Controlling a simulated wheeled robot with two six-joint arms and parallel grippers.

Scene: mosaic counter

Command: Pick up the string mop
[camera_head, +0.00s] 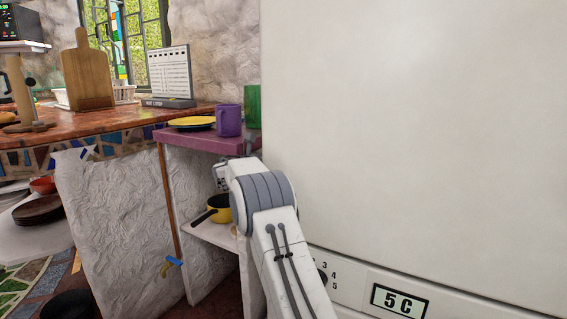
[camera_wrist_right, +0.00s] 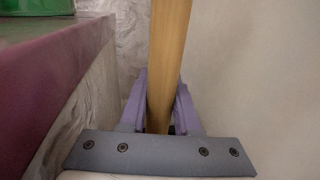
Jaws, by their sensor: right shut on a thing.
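A round wooden handle (camera_wrist_right: 170,45), which I take to be the string mop's, stands nearly upright in the right wrist view. My right gripper (camera_wrist_right: 161,100) is shut on it, with a purple finger on each side. The mop's head is hidden, and I cannot tell whether it touches the floor. In the head view my right arm reaches into the gap between the purple shelf and the large white appliance. The gripper and handle are not clear there. My left gripper is not in view.
The purple shelf (camera_head: 193,141) is close left of my right gripper and holds a purple mug (camera_head: 229,120), a yellow plate (camera_head: 191,122) and a green container (camera_head: 253,107). A yellow pan (camera_head: 222,207) sits below. The white appliance (camera_head: 420,130) blocks the right side.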

